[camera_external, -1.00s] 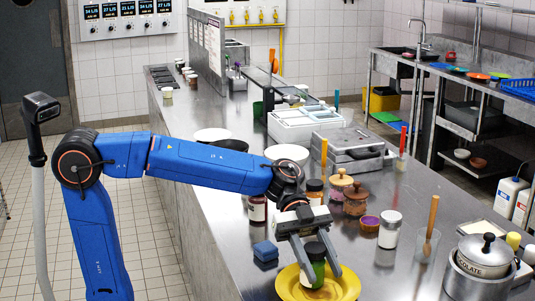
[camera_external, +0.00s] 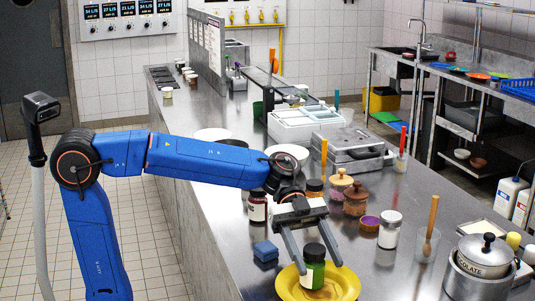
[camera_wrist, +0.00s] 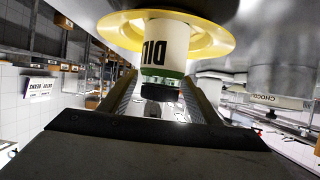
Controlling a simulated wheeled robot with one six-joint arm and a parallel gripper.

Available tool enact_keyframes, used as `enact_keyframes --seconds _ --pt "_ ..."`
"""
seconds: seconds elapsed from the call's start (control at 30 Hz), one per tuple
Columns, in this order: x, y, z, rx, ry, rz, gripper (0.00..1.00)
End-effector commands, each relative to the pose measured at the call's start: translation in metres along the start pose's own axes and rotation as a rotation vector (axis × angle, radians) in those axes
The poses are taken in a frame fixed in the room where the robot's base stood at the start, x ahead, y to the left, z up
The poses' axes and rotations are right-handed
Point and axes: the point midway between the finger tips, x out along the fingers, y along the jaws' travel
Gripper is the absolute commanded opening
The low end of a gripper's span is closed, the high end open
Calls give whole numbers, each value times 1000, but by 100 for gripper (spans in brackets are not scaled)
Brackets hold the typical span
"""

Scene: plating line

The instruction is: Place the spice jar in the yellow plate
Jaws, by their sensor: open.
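The spice jar (camera_external: 314,265), green with a white label and a dark lid, stands upright in the yellow plate (camera_external: 342,289) at the front of the steel counter. My gripper (camera_external: 319,267) is open, its fingers above and either side of the jar's lid. In the wrist view the jar (camera_wrist: 165,44) shows with its label and dark lid, in front of the yellow plate (camera_wrist: 222,38). The open fingers of my gripper (camera_wrist: 158,90) point toward it with a gap on both sides.
A blue sponge (camera_external: 265,251) lies left of the plate. A white-labelled jar (camera_external: 390,230), a purple bowl (camera_external: 370,223) and a glass with a wooden utensil (camera_external: 427,243) stand behind and right. A metal pot (camera_external: 484,256) stands at the right. Bare counter lies right of the plate.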

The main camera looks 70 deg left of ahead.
Motion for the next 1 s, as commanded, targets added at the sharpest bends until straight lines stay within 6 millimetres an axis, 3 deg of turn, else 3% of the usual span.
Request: enact_keyframes --seconds 0.5,0.7,1.0 --pt "-79 -1 0 0 0 -4 56" --pt "-94 0 0 0 0 -1 56" --pt "-97 0 0 0 1 0 56"
